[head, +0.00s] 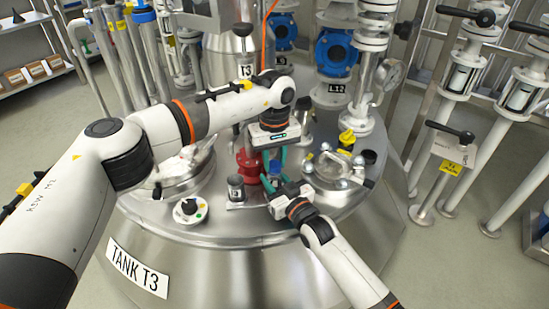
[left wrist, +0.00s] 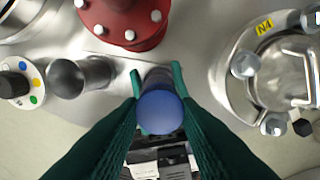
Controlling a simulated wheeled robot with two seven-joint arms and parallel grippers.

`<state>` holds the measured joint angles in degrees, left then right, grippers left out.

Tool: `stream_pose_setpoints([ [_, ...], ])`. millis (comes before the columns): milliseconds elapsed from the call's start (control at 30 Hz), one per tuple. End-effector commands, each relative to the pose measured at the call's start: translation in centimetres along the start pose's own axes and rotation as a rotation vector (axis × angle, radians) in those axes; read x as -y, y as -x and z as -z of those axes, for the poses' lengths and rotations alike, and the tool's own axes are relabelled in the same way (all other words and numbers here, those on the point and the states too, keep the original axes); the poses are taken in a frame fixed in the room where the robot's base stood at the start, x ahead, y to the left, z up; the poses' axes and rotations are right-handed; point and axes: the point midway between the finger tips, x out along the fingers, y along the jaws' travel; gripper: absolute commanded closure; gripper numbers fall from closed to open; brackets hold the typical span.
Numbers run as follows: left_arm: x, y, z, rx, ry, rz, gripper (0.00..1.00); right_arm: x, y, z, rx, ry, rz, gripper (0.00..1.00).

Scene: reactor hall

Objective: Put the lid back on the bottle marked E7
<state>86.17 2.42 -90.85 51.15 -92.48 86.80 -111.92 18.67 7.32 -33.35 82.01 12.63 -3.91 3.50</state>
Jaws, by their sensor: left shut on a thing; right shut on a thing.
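A round blue lid (left wrist: 161,112) sits between the dark green fingers of my left gripper (left wrist: 160,105) in the left wrist view. A dark grey cylindrical body (left wrist: 158,77), likely the bottle, shows just behind it. In the head view my left gripper (head: 273,158) points down above the tank top, shut on the lid. My right gripper (head: 270,186) comes in from the lower right, just below it, its fingers shut around the bottle. The E7 mark cannot be read. Whether the lid touches the bottle cannot be told.
A red flanged fitting (head: 246,166) stands close behind the grippers. A dark-capped post (head: 236,188) and a round dial knob (head: 189,209) are to the left. The metal tank top (head: 225,222) is clear in front.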

Motion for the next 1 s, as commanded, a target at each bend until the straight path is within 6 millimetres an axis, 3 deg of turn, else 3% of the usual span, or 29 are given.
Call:
stream_pose_setpoints([
  [200, -0.02, 0.06, -0.02, 0.001, -0.492, 0.002, 0.9, 0.01, 0.01, 0.05, -0.001, 0.0, 0.0, 1.0],
  [333, -0.04, 0.06, -0.03, 0.002, -0.715, 0.003, 0.9, 0.01, 0.01, 0.06, -0.002, 0.0, 0.0, 1.0],
  [500, -0.05, 0.06, -0.04, 0.002, -0.843, 0.003, 0.9, 0.01, 0.01, 0.07, -0.002, 0.0, 0.0, 1.0],
  [767, -0.05, 0.07, -0.04, 0.001, -0.851, 0.003, 0.9, 0.01, 0.02, 0.09, -0.002, 0.0, 0.0, 1.0],
  [800, -0.05, 0.07, -0.05, 0.001, -0.85, 0.003, 0.68, 0.0, 0.02, 0.1, -0.002, 0.0, 0.0, 1.0],
  [933, -0.06, 0.05, -0.05, 0.001, -0.849, 0.003, 0.48, 0.01, 0.02, 0.1, -0.002, 0.0, 0.0, 1.0],
  [1000, -0.06, 0.04, -0.04, 0.001, -0.849, 0.003, 0.48, 0.01, 0.02, 0.1, -0.002, 0.0, 0.0, 1.0],
])
